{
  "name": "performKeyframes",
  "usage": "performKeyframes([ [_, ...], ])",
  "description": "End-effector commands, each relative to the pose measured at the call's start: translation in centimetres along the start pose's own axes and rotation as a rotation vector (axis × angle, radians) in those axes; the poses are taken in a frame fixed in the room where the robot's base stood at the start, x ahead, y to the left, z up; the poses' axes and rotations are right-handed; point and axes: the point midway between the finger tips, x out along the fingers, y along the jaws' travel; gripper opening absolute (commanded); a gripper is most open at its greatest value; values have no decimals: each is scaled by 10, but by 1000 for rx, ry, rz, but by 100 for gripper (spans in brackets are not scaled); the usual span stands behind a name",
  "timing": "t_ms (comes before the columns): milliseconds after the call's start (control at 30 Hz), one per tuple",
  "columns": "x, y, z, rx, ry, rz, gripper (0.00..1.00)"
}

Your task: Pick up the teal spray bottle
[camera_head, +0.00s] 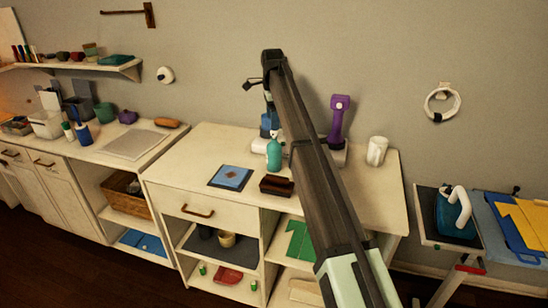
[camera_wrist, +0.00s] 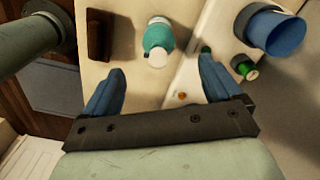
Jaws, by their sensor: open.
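The teal spray bottle (camera_head: 274,153) stands upright on the white cabinet top, with a pale top. In the wrist view the teal bottle (camera_wrist: 158,38) shows from above, beyond and between my fingertips, with its whitish top facing the camera. My gripper (camera_wrist: 161,68) is open, with two blue fingers spread apart and nothing between them. A gap shows between the fingertips and the bottle in the picture; the exact height above it is hard to tell. In the head view my arm's dark link hides part of the cabinet top behind the bottle.
A dark brown box (camera_head: 276,185) and a blue-patterned square (camera_head: 230,177) lie near the bottle. A blue object (camera_wrist: 272,30) and small green bottle (camera_wrist: 244,68) are at the right in the wrist view. A purple item (camera_head: 338,118) and white cup (camera_head: 377,150) stand further right.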

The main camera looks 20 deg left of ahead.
Motion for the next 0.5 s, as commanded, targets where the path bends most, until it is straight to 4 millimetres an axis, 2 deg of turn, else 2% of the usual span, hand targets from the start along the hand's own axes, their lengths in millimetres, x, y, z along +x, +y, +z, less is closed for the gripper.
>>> performKeyframes([
  [200, 40, 2, 0, -1, 0, 2, 92],
  [300, 51, 1, 0, -1, 0, 0, 92],
  [500, 60, 1, -1, -1, 0, 0, 92],
])
